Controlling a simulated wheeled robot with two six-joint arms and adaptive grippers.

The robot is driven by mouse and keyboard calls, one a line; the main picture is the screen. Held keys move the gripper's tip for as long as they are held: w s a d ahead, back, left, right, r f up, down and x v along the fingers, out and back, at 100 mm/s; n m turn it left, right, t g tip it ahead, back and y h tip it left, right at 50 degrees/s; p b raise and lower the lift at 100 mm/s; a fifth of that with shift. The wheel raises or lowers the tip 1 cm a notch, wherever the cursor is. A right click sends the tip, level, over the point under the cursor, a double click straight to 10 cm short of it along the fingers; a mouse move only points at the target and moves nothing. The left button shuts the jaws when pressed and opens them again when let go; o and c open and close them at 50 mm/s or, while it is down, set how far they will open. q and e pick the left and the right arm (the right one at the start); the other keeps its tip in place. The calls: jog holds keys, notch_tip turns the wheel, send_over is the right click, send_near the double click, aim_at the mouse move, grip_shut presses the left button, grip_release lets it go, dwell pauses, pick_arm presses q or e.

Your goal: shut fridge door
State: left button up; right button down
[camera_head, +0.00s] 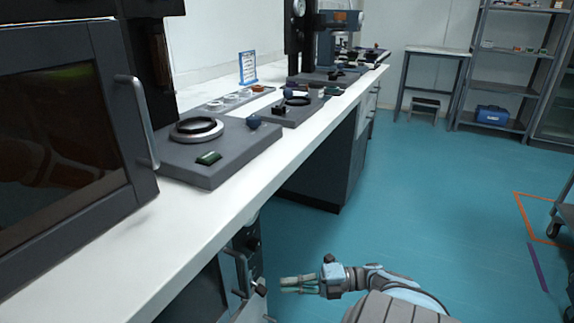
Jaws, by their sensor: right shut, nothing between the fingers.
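My right gripper (283,284) reaches in from the bottom right, over the floor beside the counter front. Its fingers point left, shut and empty. Just left of the fingertips is a dark upright part with metal fittings (241,275) under the counter; I cannot tell whether they touch. A dark under-counter front (196,300) lies left of it, cut off by the bottom edge. This may be the fridge, but its door and its angle are mostly hidden. My left gripper is not in view.
A dark-windowed appliance (60,135) with a long vertical handle (138,120) stands on the white counter (195,222). Grey instrument plates (213,168) lie farther along. The blue floor (430,195) is open to the right, with a cart (562,215) at the right edge.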

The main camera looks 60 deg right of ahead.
notch_tip(320, 180, up, 10)
dwell(0.7)
